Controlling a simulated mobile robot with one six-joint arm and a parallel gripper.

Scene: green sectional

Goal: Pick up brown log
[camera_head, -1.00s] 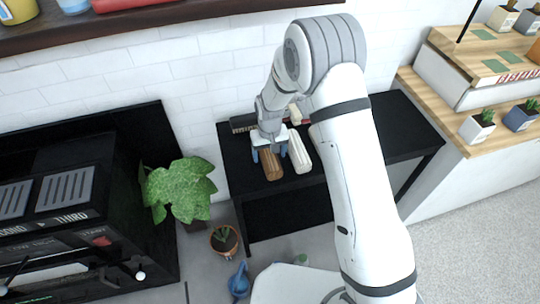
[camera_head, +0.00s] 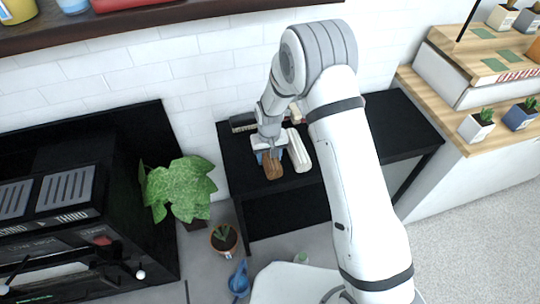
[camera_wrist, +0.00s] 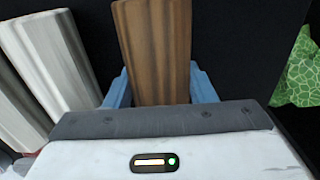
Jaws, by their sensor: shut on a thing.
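The brown log (camera_head: 274,170) is a ridged brown piece at the front left of the black table (camera_head: 240,206). In the wrist view the log (camera_wrist: 155,45) stands between the two blue fingers of my gripper (camera_wrist: 158,88). My gripper (camera_head: 270,158) is shut on the log, with a finger on each side. In the head view the log's back end is hidden under the gripper. I cannot tell whether the log is touching the table.
A white ridged log (camera_head: 299,151) lies just right of the brown log, and it also shows in the wrist view (camera_wrist: 50,50). A dark brush-like object (camera_head: 241,123) lies behind. A leafy plant (camera_head: 180,188) stands left of the table. The table's right part is clear.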

